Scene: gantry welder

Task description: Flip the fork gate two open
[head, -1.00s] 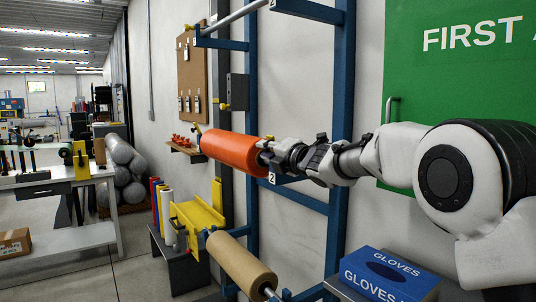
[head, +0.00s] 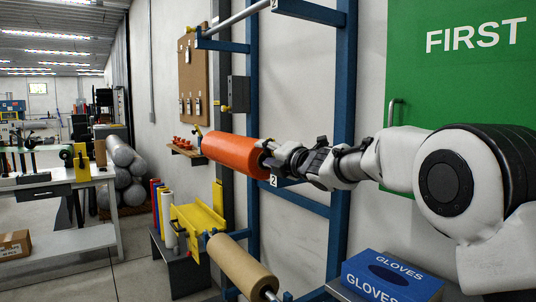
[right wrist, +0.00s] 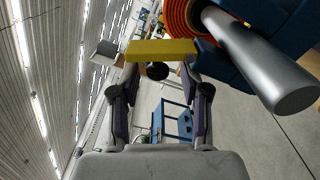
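The rack's second level, marked with a "2" label (head: 273,181), carries an orange roll (head: 236,154) on a grey bar (right wrist: 262,62). A yellow bar-shaped part (right wrist: 161,50), which looks like fork gate two, lies across the space at the fingertips of my right gripper (right wrist: 157,75). The gripper's fingers stand apart on either side. I cannot tell whether they touch the yellow part. In the head view my right gripper (head: 276,152) is at the near end of the orange roll and hides most of the gate. My left gripper is not in view.
Blue rack posts (head: 342,120) stand close to my right arm. A brown roll (head: 242,264) lies on the lower level. A blue glove box (head: 392,278) sits at lower right. A yellow cradle (head: 198,220) stands left of the rack.

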